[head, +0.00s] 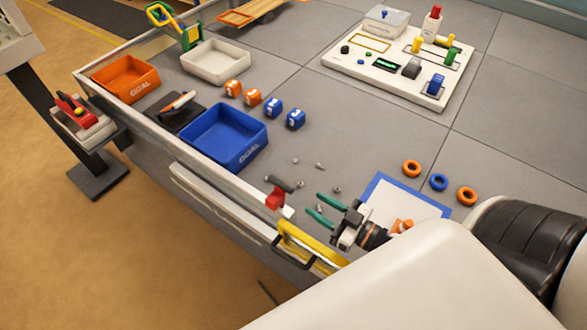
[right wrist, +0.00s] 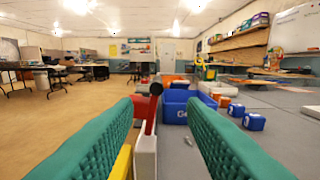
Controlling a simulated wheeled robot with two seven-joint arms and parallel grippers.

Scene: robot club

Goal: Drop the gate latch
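The gate latch (head: 275,199) is a red piece with a dark handle on the white rail at the table's front edge. My left gripper is out of view.
A blue goal bin (head: 225,137), orange goal bin (head: 125,78) and white tray (head: 215,63) stand on the left. Several small metal parts lie near the latch. A blue-edged white pad (head: 405,204) lies behind my right wrist.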

